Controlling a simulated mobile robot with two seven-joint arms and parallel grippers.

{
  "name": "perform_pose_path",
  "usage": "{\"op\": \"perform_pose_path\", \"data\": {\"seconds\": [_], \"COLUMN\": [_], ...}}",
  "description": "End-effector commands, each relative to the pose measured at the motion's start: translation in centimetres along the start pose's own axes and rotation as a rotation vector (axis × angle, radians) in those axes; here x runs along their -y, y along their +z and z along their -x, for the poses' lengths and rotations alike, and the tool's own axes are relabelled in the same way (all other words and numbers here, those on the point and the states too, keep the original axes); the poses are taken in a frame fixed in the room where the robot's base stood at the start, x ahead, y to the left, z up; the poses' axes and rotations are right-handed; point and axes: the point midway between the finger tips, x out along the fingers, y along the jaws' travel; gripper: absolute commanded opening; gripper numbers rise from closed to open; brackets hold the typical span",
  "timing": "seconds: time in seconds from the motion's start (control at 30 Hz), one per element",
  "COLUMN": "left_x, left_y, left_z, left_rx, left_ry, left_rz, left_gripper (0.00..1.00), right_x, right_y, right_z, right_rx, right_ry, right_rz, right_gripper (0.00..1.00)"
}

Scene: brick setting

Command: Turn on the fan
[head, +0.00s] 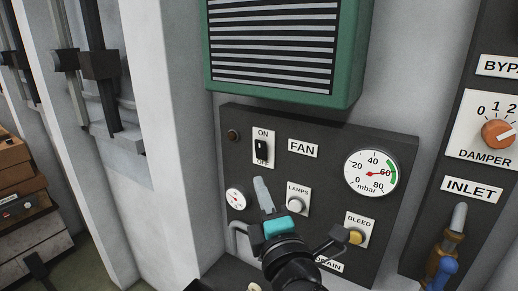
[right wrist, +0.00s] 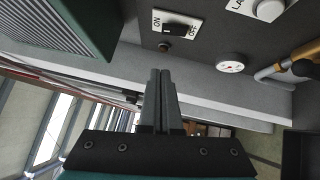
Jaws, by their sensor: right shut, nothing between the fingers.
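The fan switch (head: 261,149) is a black lever on a white plate with ON at the top and OFF at the bottom, beside the FAN label (head: 303,148). The lever sits low on the plate and partly covers the OFF lettering. In the right wrist view the switch (right wrist: 177,29) shows at the top, beyond the fingertips. My right gripper (head: 260,181) is shut and empty. Its grey fingertips appear just below the switch plate in the head view, apart from it. The closed fingers (right wrist: 160,72) also show in the wrist view. My left gripper is not in view.
The dark panel also carries a small gauge (head: 235,199), a LAMPS button (head: 294,204), a yellow BLEED knob (head: 355,237) and a mbar gauge (head: 371,172). A green louvred box (head: 285,50) juts out above. An INLET valve (head: 443,255) stands at the right.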

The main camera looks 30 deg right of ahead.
Motion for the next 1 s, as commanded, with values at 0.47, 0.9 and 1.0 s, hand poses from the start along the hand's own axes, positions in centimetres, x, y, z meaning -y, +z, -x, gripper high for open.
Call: {"op": "perform_pose_path", "data": {"seconds": [0.47, 0.9, 1.0], "left_x": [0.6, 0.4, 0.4], "left_y": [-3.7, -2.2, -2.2], "left_z": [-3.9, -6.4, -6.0], "left_rx": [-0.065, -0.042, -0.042], "left_ry": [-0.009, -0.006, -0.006], "left_rz": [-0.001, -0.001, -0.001], "left_gripper": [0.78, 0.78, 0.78], "right_x": [0.4, -0.1, -0.1], "right_y": [0.0, 0.1, 0.1], "right_z": [-2.0, -6.4, -8.1], "right_rx": [0.004, 0.005, 0.003], "right_ry": [0.005, -0.002, -0.002], "right_rz": [-0.004, 0.001, 0.000], "right_gripper": [0.00, 0.00, 0.00]}}
